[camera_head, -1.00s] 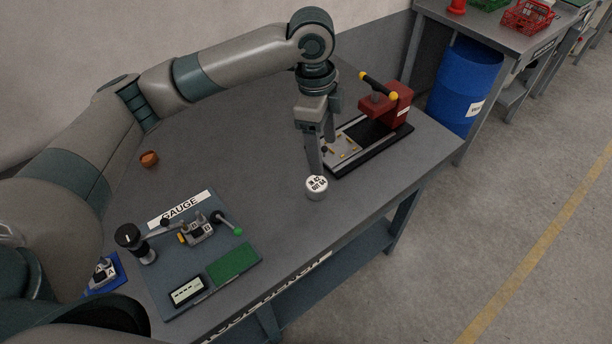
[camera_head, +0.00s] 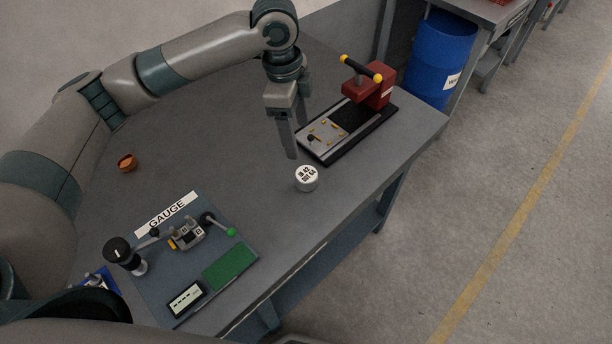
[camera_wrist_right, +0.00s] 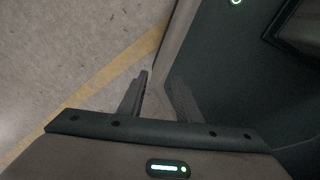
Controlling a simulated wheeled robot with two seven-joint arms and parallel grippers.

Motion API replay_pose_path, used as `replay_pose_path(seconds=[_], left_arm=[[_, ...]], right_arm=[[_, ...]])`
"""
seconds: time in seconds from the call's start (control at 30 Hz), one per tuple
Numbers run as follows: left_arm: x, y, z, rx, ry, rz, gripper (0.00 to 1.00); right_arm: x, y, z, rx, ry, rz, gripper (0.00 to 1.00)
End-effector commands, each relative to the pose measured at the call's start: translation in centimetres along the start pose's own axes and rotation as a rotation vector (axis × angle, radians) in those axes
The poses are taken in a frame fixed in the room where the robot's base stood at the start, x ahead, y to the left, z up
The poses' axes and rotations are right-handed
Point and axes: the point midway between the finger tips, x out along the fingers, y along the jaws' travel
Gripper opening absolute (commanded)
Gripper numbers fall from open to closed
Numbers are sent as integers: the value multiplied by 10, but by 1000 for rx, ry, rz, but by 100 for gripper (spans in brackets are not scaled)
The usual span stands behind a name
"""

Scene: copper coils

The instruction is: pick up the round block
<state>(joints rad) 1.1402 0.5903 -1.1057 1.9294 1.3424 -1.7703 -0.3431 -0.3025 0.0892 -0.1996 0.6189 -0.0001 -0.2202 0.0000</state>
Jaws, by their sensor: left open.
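The round block (camera_head: 307,178) is a short pale grey cylinder with dark lettering on its top. It stands upright on the grey table, in front of the red press. My left gripper (camera_head: 296,136) points down just behind and left of the block, with its fingers apart and nothing between them. The nearer fingertip shows close to the block but apart from it; its exact height is hard to tell. In the right wrist view my right gripper (camera_wrist_right: 157,95) has its two fingers apart and empty, over the floor and beside a dark surface.
The red press (camera_head: 371,88) on its dark base stands right behind the block. The gauge plate (camera_head: 222,236) with a fixture and a green pad lies front left. A small copper ring (camera_head: 127,163) lies far left. The table (camera_head: 225,130) is clear between them.

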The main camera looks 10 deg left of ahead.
Motion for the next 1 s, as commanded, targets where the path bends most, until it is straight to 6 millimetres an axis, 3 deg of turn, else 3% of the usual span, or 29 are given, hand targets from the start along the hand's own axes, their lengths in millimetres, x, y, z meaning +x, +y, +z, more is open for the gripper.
replay_pose_path(seconds=[0.33, 0.6, 1.0], left_arm=[[58, 2, 0, 1, -2, 4, 67], [98, 1, 0, 0, -1, 3, 67], [107, 0, 0, 1, -1, 0, 67]], right_arm=[[-20, -16, -7, 7, 6, -16, 31], [-30, -13, -9, 6, 7, -14, 31], [-31, -4, -7, 2, 5, -4, 31]])
